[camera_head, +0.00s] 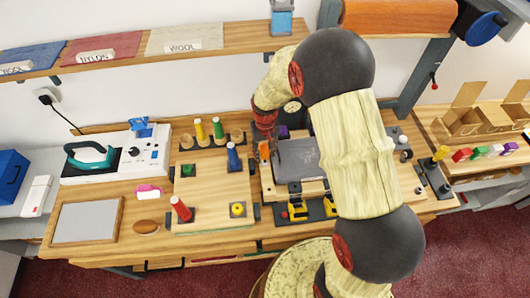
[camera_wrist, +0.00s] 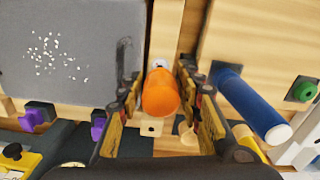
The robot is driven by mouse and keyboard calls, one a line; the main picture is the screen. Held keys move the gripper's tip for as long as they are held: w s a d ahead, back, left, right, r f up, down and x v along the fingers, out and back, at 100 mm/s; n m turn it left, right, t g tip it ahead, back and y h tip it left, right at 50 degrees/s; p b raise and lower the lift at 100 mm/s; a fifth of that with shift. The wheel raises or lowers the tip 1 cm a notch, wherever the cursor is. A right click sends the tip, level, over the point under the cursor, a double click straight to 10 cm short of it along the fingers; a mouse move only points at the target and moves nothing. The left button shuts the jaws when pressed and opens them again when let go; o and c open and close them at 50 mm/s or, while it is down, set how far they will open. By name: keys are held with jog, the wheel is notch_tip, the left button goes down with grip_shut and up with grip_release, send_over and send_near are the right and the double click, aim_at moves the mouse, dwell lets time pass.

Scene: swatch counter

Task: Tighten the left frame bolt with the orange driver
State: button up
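The orange driver (camera_wrist: 160,92) stands with its handle end toward the wrist camera. My gripper (camera_wrist: 160,88) has one finger on each side of the handle and appears shut on it; in the head view it is partly hidden by my arm. The orange handle (camera_head: 264,150) shows there at the left side of the frame around the grey plate (camera_head: 297,160). A pale metal piece, perhaps the left bolt (camera_wrist: 159,64), shows just beyond the handle on the wooden frame strip (camera_wrist: 167,25). Whether the driver's tip sits in the bolt is hidden.
A blue peg (camera_wrist: 250,105) stands close beside my gripper, on the wooden board (camera_head: 207,200) left of the frame. Yellow and black clamps (camera_head: 297,211) lie at the front. Purple pieces (camera_wrist: 98,124) lie near the plate. My arm covers the frame's right part.

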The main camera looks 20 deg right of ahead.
aim_at(265, 147)
jog(key=n, duration=1.2)
jog(key=shift+d, duration=0.15)
jog(key=c, duration=0.9)
jog(key=m, duration=0.6)
jog(key=shift+m, duration=0.3)
grip_shut()
jog(key=shift+r+p, duration=2.05)
jog(key=shift+r, duration=1.35)
